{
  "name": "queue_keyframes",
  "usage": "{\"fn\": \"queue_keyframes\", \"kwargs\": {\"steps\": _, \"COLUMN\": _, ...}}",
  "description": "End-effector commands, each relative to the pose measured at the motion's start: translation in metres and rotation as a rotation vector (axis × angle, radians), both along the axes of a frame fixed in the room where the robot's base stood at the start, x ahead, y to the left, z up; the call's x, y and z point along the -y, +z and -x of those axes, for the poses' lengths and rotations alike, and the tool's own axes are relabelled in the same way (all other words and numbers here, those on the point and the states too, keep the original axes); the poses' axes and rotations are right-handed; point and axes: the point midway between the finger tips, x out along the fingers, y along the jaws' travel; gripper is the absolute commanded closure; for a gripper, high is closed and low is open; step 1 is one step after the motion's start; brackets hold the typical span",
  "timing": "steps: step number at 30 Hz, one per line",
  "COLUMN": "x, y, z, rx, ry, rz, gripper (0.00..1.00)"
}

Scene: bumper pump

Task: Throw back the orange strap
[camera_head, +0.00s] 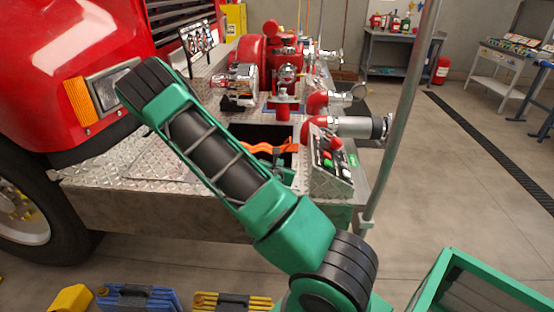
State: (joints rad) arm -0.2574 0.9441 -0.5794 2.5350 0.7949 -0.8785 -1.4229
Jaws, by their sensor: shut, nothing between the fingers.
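The orange strap (274,147) is a wavy band across the dark open recess (268,133) in the bumper deck. Its left end runs behind my arm, and its right end reaches the recess's edge by the control box. My gripper (276,157) shows only as a small green and dark part just below the strap, mostly hidden behind my own green arm. It appears shut with nothing in it. I cannot tell whether it touches the strap.
The control box (331,165) and red-capped pipe fittings (352,127) stand right of the recess. Red pump parts (283,60) rise behind it. A grey pole (404,105) stands at right. The diamond-plate deck (125,160) is bare at left. Toolboxes (138,299) lie in front.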

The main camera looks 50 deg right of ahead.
Motion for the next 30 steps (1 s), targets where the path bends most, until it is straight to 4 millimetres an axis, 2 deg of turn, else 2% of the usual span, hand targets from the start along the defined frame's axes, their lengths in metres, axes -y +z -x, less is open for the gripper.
{"fn": "queue_keyframes", "kwargs": {"steps": 4, "x": 0.000, "y": -0.004, "z": -0.006, "rx": -0.105, "ry": 0.109, "rz": 0.115, "gripper": 1.00}}
{"fn": "queue_keyframes", "kwargs": {"steps": 11, "x": 0.006, "y": -0.007, "z": -0.014, "rx": -0.145, "ry": 0.153, "rz": 0.163, "gripper": 1.00}}
{"fn": "queue_keyframes", "kwargs": {"steps": 24, "x": 0.056, "y": -0.030, "z": -0.056, "rx": -0.141, "ry": 0.150, "rz": 0.159, "gripper": 1.00}}
{"fn": "queue_keyframes", "kwargs": {"steps": 30, "x": 0.068, "y": -0.037, "z": -0.067, "rx": -0.142, "ry": 0.150, "rz": 0.159, "gripper": 1.00}}
